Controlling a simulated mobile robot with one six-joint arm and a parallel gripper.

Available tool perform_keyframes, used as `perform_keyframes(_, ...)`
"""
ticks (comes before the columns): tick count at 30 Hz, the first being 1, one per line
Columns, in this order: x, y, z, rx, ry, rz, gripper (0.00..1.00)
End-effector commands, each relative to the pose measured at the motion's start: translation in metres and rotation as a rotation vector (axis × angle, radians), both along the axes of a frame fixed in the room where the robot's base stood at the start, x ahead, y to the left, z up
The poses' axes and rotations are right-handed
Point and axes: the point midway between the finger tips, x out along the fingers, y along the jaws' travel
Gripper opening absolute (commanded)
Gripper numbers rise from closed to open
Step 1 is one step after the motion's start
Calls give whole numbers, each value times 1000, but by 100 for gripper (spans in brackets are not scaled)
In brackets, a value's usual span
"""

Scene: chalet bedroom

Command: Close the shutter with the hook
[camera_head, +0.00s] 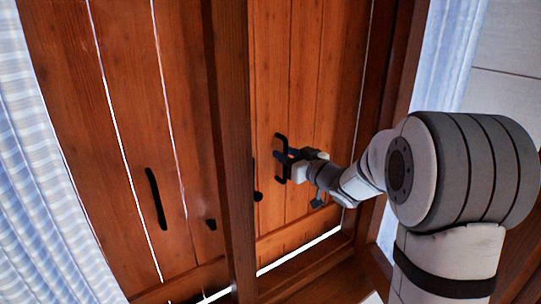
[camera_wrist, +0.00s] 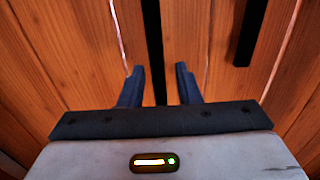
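The wooden shutter has a left leaf (camera_head: 120,120) and a right leaf (camera_head: 290,80), with a dark wooden post (camera_head: 228,120) standing in front between them. A long black handle (camera_head: 155,198) is on the left leaf. Small black fittings sit either side of the post, one at left (camera_head: 211,224) and one at right (camera_head: 257,196); I cannot tell which is the hook. My gripper (camera_head: 281,160) is in front of the right leaf. In the wrist view my gripper (camera_wrist: 160,76) has its fingers apart, with a dark vertical strip (camera_wrist: 151,35) between them; contact is unclear.
In the wrist view another black bar (camera_wrist: 252,30) is on the planks to the right. A pale checked curtain (camera_head: 40,190) hangs at left and another (camera_head: 450,60) at right. Bright light shows along the lower edge and in slits between planks. My arm fills the right side.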

Motion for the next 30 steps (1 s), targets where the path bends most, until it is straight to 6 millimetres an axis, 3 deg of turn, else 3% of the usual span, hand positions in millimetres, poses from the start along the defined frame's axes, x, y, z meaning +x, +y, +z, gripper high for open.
perform_keyframes(8, -2, -2, -1, 0, 0, -1, 30)
perform_keyframes(21, -55, -41, -2, -1, 1, -3, 30)
perform_keyframes(30, -64, -46, -1, 0, 2, 0, 30)
